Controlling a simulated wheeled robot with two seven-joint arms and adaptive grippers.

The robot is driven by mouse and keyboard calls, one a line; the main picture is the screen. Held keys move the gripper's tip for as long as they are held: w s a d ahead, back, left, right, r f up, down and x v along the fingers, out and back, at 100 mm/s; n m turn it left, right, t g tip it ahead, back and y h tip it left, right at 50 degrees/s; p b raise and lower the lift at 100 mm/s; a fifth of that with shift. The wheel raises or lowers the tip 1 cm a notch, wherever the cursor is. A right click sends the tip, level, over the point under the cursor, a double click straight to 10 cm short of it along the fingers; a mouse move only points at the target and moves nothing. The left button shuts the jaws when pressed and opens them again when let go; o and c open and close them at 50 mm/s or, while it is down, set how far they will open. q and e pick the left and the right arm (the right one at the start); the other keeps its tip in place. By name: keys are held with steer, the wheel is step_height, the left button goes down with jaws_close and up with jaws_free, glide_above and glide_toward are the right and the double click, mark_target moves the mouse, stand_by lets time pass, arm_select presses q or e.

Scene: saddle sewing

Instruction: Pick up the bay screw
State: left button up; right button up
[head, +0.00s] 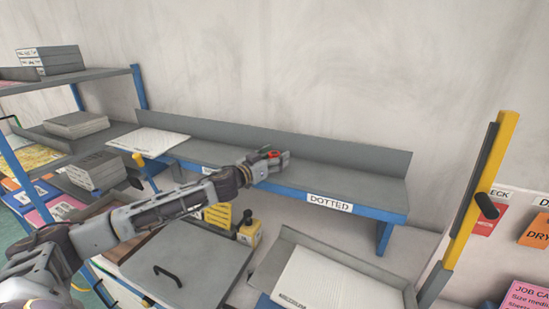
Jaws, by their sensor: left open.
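My left arm reaches in from the left, over the grey shelf with the blue front edge (355,192). My left gripper (281,158) is open over this shelf, left of the DOTTED label. A small red patch (272,154) shows at the fingers; I cannot tell whether it is part of the gripper or a separate thing. No bay screw can be made out for certain; the gripper may hide it. My right gripper is out of view.
A DOTTED label (329,203) is on the shelf front. Below are a yellow block with a black knob (248,231), a grey lid with a handle (205,257) and a tray with white sheets (335,281). A yellow post (482,190) stands right. Stacked shelves fill the left.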

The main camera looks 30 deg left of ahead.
mark_target(275, 153)
arm_select(q)
steer(key=c, duration=1.1)
steer(key=shift+r, duration=0.1)
steer(key=shift+c, duration=0.2)
step_height(275, 153, up, 8)
steer(key=shift+f+p, duration=0.2)
steer(key=shift+p, duration=0.2)
steer(key=shift+r, duration=1.1)
steer(key=shift+r+p, duration=1)
steer(key=shift+p, duration=0.05)
steer(key=shift+r+p, duration=1.35)
steer(key=shift+r, duration=0.15)
